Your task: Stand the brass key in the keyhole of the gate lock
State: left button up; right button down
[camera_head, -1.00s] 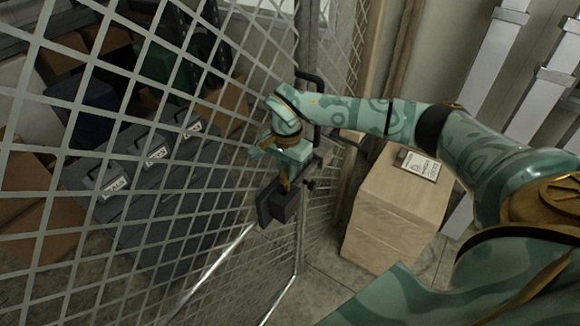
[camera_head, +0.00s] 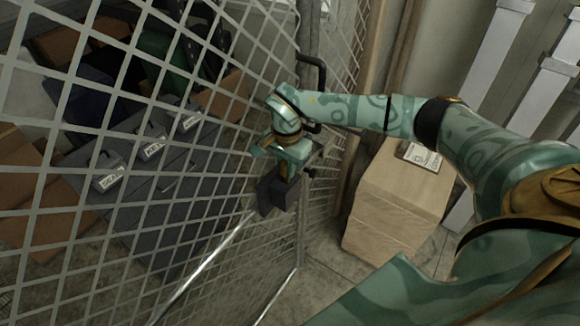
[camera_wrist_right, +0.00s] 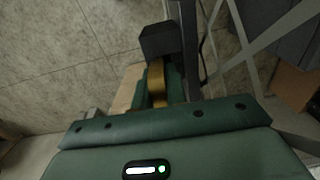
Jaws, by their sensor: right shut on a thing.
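My right gripper (camera_head: 287,166) is shut on the brass key and sits just above the gate lock. The gate lock (camera_head: 283,194) is a dark grey box fixed to the edge of the mesh gate. In the head view the key is mostly hidden by the gripper. In the right wrist view the brass key (camera_wrist_right: 156,80) shows as a gold strip at the green fingers, in line with the dark lock box (camera_wrist_right: 160,41) beyond. I cannot see the keyhole, nor whether the key's tip is in it. My left gripper is not in view.
The wire mesh gate (camera_head: 190,190) runs along the left, with grey cases (camera_head: 150,150) and cardboard boxes behind it. A black pull handle (camera_head: 318,75) stands above the lock.

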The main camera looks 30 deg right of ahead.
jog(key=c, duration=1.8)
grip_release()
jog(key=shift+s+f, duration=0.2)
jog(key=shift+f, duration=0.4)
jog(key=o, duration=0.5)
jog(key=shift+w+a, duration=0.1)
jog(key=shift+w, duration=0.15)
jog(key=shift+c, duration=0.2)
jog(key=shift+w+r, duration=0.25)
jog(key=shift+r, duration=0.25)
notch_tip(320, 180, up, 15)
jog(key=shift+s+r+b, duration=0.2)
jog(key=shift+s+b, duration=0.15)
jog(key=shift+s+f, duration=0.1)
jog(key=shift+f, duration=0.05)
